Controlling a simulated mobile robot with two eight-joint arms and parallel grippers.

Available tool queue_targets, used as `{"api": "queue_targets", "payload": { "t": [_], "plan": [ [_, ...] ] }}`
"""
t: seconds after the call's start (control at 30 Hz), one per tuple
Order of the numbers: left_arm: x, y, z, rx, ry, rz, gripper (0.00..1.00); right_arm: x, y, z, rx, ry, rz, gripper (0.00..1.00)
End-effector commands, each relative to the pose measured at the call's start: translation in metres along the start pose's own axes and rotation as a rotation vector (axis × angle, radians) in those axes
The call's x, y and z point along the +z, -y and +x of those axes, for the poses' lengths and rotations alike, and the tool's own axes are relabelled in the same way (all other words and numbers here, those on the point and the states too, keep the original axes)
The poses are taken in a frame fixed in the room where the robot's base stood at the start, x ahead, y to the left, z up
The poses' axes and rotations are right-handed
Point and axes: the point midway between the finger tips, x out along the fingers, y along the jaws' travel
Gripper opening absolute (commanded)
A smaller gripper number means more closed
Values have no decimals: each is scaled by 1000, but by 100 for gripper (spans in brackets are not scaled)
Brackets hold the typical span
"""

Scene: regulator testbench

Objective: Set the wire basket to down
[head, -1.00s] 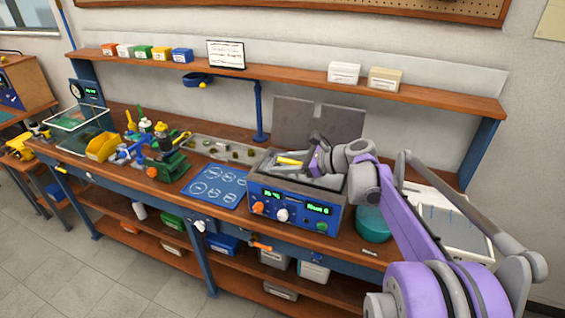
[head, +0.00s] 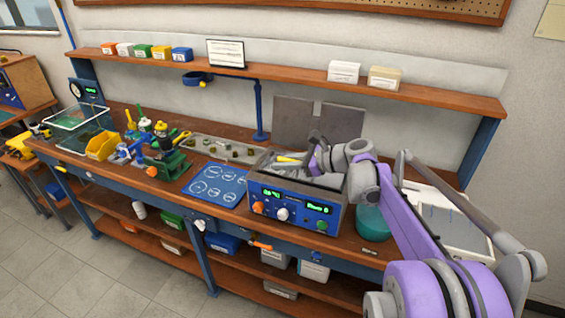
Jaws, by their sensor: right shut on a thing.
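The wire basket (head: 292,167) is grey with a yellow part (head: 288,159). It sits inside the open top of a grey tank unit with a blue front panel (head: 291,209), which has knobs and green displays. The tank rim hides most of the basket. My right gripper (head: 313,158) reaches in over the tank's back right and is shut at the basket; its fingertips are small and partly hidden. My left gripper is out of view.
A teal round tub (head: 373,223) stands right of the tank, partly behind my right arm. A blue mat (head: 217,185) lies to the left. Two grey panels (head: 340,122) stand behind. A shelf (head: 290,82) runs above the bench.

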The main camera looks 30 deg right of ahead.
Motion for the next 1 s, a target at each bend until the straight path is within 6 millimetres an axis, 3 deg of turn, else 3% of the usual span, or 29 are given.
{"api": "queue_targets", "payload": {
  "t": [1.0],
  "plan": [
    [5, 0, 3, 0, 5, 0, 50, -7, -2, 2, 1, -1, 1, 0]
  ]
}}
